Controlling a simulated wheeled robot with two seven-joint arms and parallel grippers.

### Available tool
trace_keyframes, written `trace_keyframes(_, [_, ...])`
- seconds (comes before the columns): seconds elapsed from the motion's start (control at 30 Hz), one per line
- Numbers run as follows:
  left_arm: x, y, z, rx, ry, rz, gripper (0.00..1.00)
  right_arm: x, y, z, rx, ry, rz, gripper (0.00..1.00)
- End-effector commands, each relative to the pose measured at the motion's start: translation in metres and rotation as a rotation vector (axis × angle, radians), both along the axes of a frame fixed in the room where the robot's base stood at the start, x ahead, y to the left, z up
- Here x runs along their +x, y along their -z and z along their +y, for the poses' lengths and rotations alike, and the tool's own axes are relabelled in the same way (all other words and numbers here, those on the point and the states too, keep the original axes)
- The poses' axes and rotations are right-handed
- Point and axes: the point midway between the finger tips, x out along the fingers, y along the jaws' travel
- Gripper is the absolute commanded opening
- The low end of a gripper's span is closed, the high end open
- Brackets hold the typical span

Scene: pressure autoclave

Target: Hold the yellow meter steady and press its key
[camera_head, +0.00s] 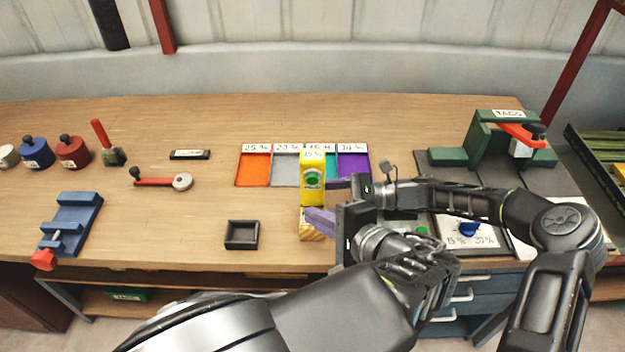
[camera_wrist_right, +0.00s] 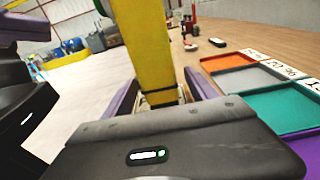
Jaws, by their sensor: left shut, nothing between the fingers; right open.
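The yellow meter (camera_head: 322,161) stands upright at the front of the colored trays, with a white label near its top and a green round key (camera_head: 313,180) on its front. My left gripper (camera_head: 310,216) is shut and empty, its purple fingers just in front of the meter's lower part; I cannot tell whether they touch it. In the right wrist view the left gripper shows at upper left. My right gripper (camera_wrist_right: 166,95) is open, with purple fingers on either side of the yellow meter (camera_wrist_right: 146,45).
Orange (camera_head: 254,170), grey, teal and purple labelled trays lie behind the meter. A small dark tray (camera_head: 242,235) sits front left. A blue fixture (camera_head: 72,222) stands far left, a green press-like stand (camera_head: 482,138) at back right. A dial panel (camera_head: 485,238) is at right, partly behind my arms.

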Motion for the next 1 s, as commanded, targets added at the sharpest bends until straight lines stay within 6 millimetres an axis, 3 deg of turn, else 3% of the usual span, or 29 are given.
trace_keyframes(0.27, [0.000,0.000,0.000,0.000,0.000,0.000,0.00,0.001,-0.002,-0.024,-0.002,0.004,0.000,0.67])
trace_keyframes(0.7, [0.000,0.000,0.000,0.000,0.000,0.000,0.00,0.001,-0.010,-0.107,-0.001,0.002,-0.001,0.67])
trace_keyframes(1.0, [0.000,0.000,0.000,0.000,0.000,0.000,0.00,0.000,-0.012,-0.120,-0.001,0.000,0.000,0.67])
